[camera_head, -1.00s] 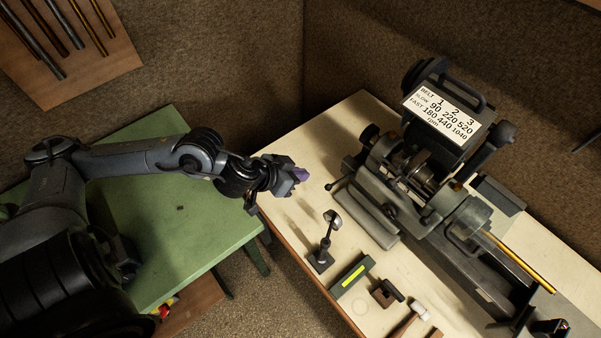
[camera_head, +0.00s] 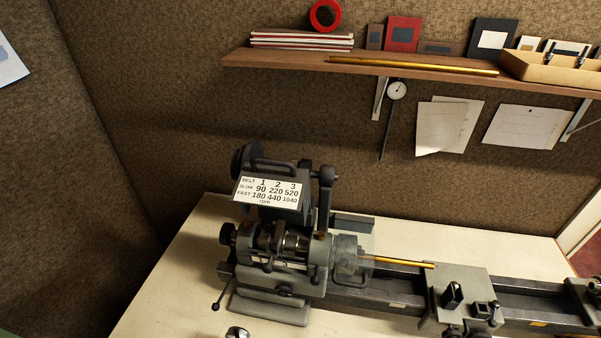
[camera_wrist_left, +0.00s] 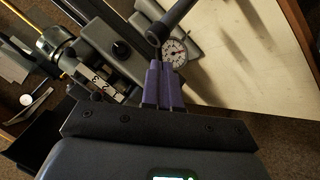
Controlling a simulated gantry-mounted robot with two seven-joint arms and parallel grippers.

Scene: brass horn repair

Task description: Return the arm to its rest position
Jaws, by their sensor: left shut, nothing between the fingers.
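My left gripper (camera_wrist_left: 164,84) shows in the left wrist view, with its two purple fingers shut together and nothing between them. Past its fingertips are a round white dial gauge (camera_wrist_left: 175,52) and a dark rod or handle, but I cannot tell how far away they are. Neither arm shows in the head view, and my right gripper is in no view.
A grey lathe (camera_head: 285,245) with a speed plate stands on the pale bench (camera_head: 165,300), a brass rod (camera_head: 400,262) reaching out to its right. Above it, a wooden shelf (camera_head: 290,62) carries several items. A dial gauge (camera_head: 397,90) hangs below the shelf.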

